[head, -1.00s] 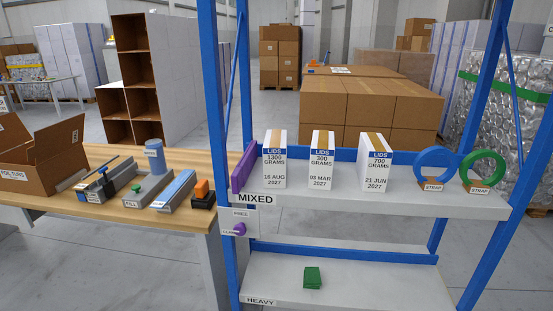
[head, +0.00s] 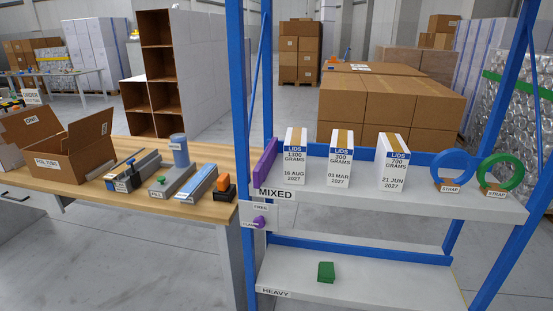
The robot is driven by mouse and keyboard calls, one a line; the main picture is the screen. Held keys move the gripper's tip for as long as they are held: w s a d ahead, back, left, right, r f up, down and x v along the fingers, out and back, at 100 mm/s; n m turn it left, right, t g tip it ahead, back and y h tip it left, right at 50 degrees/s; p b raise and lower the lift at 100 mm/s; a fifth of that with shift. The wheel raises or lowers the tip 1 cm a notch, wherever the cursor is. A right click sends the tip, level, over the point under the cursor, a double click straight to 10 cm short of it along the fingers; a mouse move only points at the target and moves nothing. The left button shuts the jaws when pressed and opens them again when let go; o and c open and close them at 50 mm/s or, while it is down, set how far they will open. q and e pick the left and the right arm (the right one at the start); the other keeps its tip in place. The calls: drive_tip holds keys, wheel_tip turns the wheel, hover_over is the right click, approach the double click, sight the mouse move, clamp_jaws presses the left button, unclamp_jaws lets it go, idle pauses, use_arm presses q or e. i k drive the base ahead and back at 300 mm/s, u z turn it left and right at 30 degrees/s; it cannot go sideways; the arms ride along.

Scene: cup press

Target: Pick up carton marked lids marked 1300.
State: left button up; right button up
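The carton marked LIDS 1300 GRAMS, 16 AUG 2027 (head: 294,160) stands upright at the left end of the shelf marked MIXED (head: 340,199). It is white with a blue band and a tan strip on top. A purple panel (head: 265,162) stands on edge just left of it. To its right stand the carton marked LIDS 300 GRAMS (head: 341,160) and the carton marked LIDS 700 GRAMS (head: 392,165), with gaps between them. Neither of my grippers shows in the head view.
Blue rack posts (head: 243,100) flank the shelf. Blue and green strap rings (head: 497,173) stand at its right. The lower shelf marked HEAVY holds a green block (head: 326,271). A wooden bench (head: 217,155) at left holds an open box (head: 73,150) and tools.

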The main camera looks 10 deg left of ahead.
sight(295, 145)
drive_tip(key=u, duration=0.3)
drive_tip(key=k, duration=0.45)
drive_tip(key=u, duration=1.3)
drive_tip(key=i, duration=0.9)
drive_tip(key=z, duration=0.55)
drive_tip(key=i, duration=0.75)
drive_tip(key=z, duration=0.75)
